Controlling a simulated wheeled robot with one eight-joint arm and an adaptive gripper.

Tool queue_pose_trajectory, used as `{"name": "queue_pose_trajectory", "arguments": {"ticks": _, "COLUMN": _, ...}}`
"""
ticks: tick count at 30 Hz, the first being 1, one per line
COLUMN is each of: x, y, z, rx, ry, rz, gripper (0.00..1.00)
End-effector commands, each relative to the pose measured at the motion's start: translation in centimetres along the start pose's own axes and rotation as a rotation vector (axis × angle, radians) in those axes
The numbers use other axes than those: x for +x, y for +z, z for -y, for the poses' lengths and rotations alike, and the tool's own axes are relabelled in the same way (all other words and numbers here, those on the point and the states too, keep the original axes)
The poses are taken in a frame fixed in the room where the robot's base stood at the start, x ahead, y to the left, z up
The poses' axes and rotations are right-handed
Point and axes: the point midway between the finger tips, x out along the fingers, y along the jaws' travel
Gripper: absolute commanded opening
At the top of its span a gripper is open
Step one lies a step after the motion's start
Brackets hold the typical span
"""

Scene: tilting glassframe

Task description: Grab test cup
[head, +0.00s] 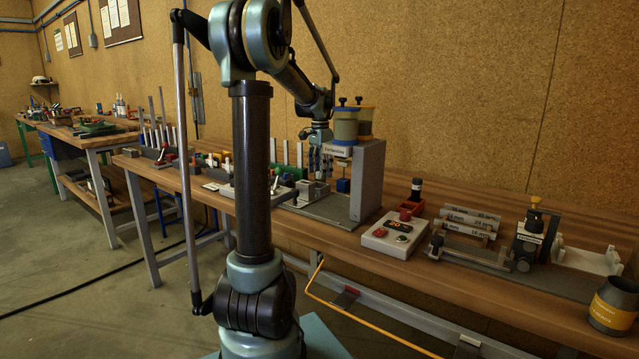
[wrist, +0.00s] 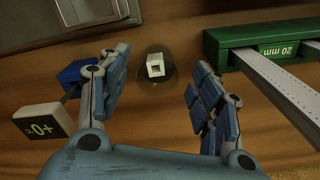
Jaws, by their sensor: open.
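A small round, dark, see-through cup (wrist: 166,84), which looks like the test cup, stands on the wooden bench top. A small white block with a square opening (wrist: 155,66) shows within its outline; I cannot tell exactly how it sits. My gripper (wrist: 162,98) is open, with its blue padded fingers to the left and right of the cup and apart from it. In the head view my gripper (head: 320,160) points down over the bench beside the grey dispenser stand. I cannot make out the cup in the head view.
In the wrist view a green holder with metal bars (wrist: 222,48) lies right of my gripper. A blue block with a marked white tag (wrist: 42,121) is close to the left finger. A grey metal plate (wrist: 30,22) is at upper left. The grey stand (head: 368,180) rises beside my gripper.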

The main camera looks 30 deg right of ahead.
Motion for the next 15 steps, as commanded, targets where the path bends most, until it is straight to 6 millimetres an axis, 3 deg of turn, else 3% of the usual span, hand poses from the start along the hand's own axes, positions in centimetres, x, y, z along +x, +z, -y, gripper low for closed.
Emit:
{"name": "queue_pose_trajectory", "arguments": {"ticks": 8, "x": 0.35, "y": -0.02, "z": 0.00, "rx": 0.000, "ry": 0.000, "rz": 0.000, "gripper": 0.59}}
{"name": "queue_pose_trajectory", "arguments": {"ticks": 11, "x": 0.35, "y": -0.04, "z": -0.01, "rx": 0.001, "ry": 0.000, "rz": 0.000, "gripper": 0.41}}
{"name": "queue_pose_trajectory", "arguments": {"ticks": 15, "x": 0.34, "y": -0.06, "z": -0.02, "rx": 0.001, "ry": 0.000, "rz": 0.000, "gripper": 0.09}}
